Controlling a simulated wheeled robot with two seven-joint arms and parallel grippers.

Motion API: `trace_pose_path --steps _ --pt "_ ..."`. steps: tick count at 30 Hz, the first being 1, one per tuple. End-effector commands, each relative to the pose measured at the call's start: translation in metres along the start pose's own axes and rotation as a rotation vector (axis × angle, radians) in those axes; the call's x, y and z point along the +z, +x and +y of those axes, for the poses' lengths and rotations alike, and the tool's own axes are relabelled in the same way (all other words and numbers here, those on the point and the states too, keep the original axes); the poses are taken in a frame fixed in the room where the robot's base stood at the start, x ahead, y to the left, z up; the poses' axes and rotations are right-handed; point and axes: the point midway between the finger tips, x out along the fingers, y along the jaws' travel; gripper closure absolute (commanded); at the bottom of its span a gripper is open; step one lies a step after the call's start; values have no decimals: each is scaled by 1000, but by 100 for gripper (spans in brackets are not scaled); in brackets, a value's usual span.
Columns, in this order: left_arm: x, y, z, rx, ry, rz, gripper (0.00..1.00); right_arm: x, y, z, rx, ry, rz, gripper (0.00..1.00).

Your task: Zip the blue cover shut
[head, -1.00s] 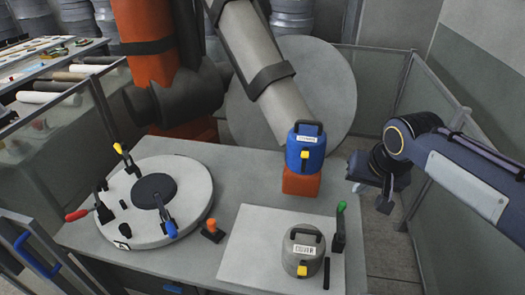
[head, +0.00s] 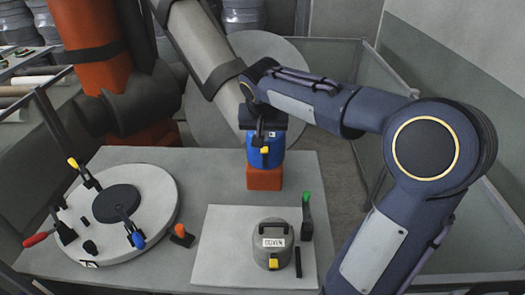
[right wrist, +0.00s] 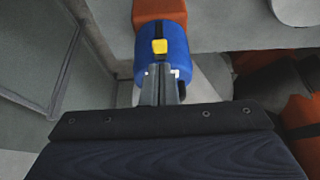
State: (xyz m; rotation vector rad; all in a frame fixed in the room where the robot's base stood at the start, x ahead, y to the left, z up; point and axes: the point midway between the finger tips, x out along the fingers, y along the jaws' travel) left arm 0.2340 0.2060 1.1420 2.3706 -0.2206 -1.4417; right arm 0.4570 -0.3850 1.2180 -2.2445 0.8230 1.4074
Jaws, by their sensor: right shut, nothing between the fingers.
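My left gripper is not in view.
A grey cover (head: 266,255) with a handle and yellow tab stands on a pale board (head: 220,260). A green-topped lever (head: 306,215) is beside it. The grey tube (head: 205,50) rises behind the blue cover.

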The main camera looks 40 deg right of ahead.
Motion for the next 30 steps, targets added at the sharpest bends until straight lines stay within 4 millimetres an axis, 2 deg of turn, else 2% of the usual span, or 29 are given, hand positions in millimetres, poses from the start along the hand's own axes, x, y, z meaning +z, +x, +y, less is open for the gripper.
trace_pose_path --steps 8,18,22,30 --pt "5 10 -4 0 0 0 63 2 20 0 0 1 -1 100" --pt "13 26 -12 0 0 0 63 2 62 0 0 0 -2 100" --pt "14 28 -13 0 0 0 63 1 69 0 0 1 -1 100" --pt "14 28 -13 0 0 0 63 0 70 0 0 0 -1 100"
